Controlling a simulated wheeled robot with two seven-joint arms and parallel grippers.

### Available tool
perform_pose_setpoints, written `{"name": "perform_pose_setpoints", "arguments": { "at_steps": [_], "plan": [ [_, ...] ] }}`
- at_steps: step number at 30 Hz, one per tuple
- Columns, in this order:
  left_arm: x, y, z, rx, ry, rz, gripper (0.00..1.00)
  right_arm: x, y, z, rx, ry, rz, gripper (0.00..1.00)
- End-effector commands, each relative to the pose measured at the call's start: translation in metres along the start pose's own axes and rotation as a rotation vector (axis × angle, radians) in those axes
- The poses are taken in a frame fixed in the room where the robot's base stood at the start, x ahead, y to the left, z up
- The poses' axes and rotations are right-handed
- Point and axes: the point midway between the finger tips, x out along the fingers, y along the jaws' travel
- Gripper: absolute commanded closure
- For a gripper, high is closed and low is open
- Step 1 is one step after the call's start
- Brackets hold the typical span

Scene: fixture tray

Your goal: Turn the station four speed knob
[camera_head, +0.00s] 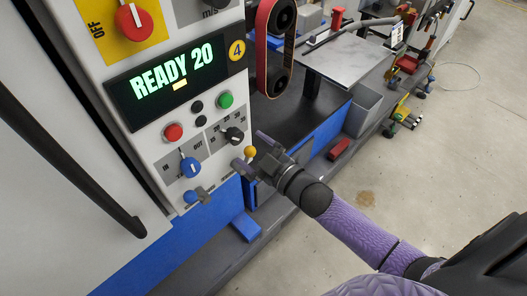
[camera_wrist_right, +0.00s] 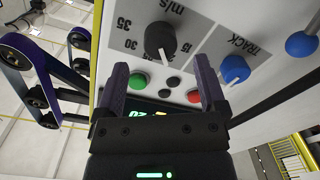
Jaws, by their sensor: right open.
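The speed knob (camera_head: 233,134) is a black knob with a light pointer line on a grey dial patch of the station four panel. In the right wrist view the knob (camera_wrist_right: 160,42) sits beyond my fingertips, beside the printed "m/s", "30" and "35". My right gripper (camera_head: 252,154) is just right of the panel face and apart from the knob. Its two fingers (camera_wrist_right: 162,82) are spread with nothing between them. The display (camera_head: 168,80) reads "READY 20". My left gripper is out of view.
A blue knob (camera_head: 191,167), a red button (camera_head: 173,132) and a green button (camera_head: 226,100) surround the speed knob. A yellow ball (camera_head: 250,151) shows between my right fingers in the head view. A belt loop (camera_head: 274,45) stands at right, above a dark bench.

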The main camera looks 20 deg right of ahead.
Motion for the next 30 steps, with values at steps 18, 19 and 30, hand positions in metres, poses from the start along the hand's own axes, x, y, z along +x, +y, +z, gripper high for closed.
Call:
{"name": "perform_pose_setpoints", "arguments": {
  "at_steps": [18, 19, 30],
  "plan": [
    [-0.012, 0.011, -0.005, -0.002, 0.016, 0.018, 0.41, -0.046, 0.0, 0.0, -0.001, 0.001, 0.0, 0.1],
    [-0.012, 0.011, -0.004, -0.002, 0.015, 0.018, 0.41, -0.046, 0.0, 0.0, -0.001, 0.001, 0.0, 0.1],
    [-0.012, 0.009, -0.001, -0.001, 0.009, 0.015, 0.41, -0.151, -0.104, 0.173, 0.256, -0.711, -0.087, 0.1]
  ]
}}
